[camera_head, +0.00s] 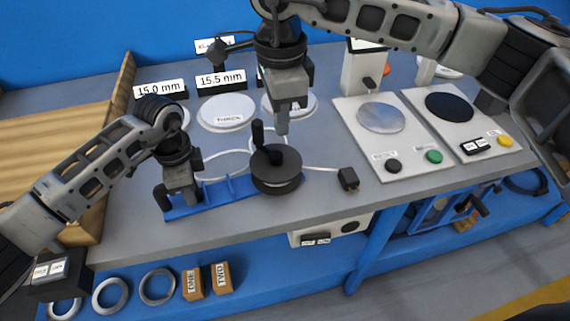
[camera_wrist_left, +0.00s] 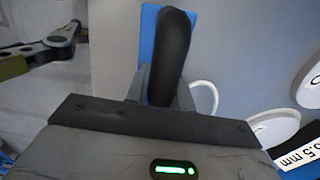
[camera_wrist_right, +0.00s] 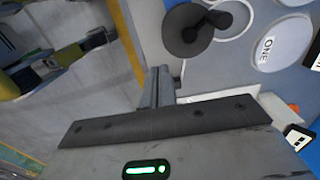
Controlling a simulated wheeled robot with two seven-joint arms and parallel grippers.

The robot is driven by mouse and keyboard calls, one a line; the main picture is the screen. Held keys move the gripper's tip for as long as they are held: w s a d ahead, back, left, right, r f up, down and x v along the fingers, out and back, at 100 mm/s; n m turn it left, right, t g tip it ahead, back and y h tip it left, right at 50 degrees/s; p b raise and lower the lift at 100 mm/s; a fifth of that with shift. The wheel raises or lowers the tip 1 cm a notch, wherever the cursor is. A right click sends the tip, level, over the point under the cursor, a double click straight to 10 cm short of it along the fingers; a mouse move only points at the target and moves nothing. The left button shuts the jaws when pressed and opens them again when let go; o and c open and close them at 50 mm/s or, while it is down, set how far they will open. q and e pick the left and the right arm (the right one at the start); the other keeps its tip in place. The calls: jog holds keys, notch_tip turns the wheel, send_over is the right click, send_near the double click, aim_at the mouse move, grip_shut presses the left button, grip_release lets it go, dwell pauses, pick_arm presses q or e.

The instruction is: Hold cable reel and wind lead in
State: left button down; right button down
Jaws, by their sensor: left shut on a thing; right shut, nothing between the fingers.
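The cable reel has a black drum (camera_head: 276,177) on a blue base (camera_head: 214,196) at the front edge of the grey bench. A black crank knob (camera_head: 258,134) stands up from the drum; the drum and crank also show in the right wrist view (camera_wrist_right: 190,30). A black grip (camera_head: 163,197) is at the base's left end; my left gripper (camera_head: 180,196) is shut on it, as the left wrist view shows the grip (camera_wrist_left: 172,55) between the fingers. A white lead (camera_head: 320,169) runs right from the drum to a black plug (camera_head: 348,179). My right gripper (camera_head: 283,128) is shut and empty, above and behind the drum.
White discs (camera_head: 227,113) and size labels (camera_head: 222,79) stand behind the reel. Two control panels (camera_head: 392,138) are to the right. A wooden tray (camera_head: 100,125) is at left. Rings and wooden blocks (camera_head: 193,281) lie on the blue lower shelf.

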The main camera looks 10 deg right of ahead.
dwell(0.3)
jog(key=w+a+r+n+t+y, duration=0.1)
jog(key=w+a+r+n, duration=0.15)
jog(key=n, duration=0.95)
jog(key=w+a+r+n+t, duration=0.15)
jog(key=w+n, duration=0.25)
jog(key=n, duration=0.8)
jog(key=s+x, duration=0.1)
jog(key=x, duration=0.5)
jog(key=shift+f, duration=0.55)
jog(key=shift+s+g, duration=0.2)
jog(key=shift+g, duration=0.05)
jog(key=shift+f, duration=3.05)
jog(key=shift+w, duration=0.1)
